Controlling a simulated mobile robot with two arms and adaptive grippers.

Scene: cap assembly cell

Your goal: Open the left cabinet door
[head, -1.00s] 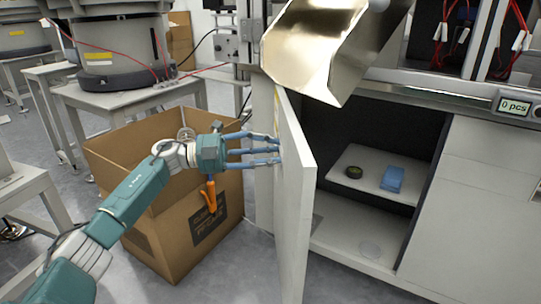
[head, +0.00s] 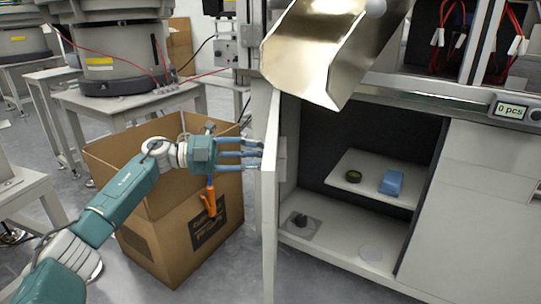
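The left cabinet door (head: 269,205) stands swung wide open, seen nearly edge-on in the head view. The cabinet interior (head: 325,215) is exposed to its right. My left gripper (head: 262,155) comes in from the left, with its blue fingers at the door's outer edge. The fingertips overlap the edge, and whether they grip it or only touch it cannot be told. My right gripper is not in view.
Inside the cabinet, a shelf (head: 345,166) holds a blue box (head: 392,182) and a dark round item (head: 353,176). A small black object (head: 300,219) sits on the cabinet floor. An open cardboard box (head: 165,235) stands below my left arm. A metal chute (head: 320,50) overhangs the opening.

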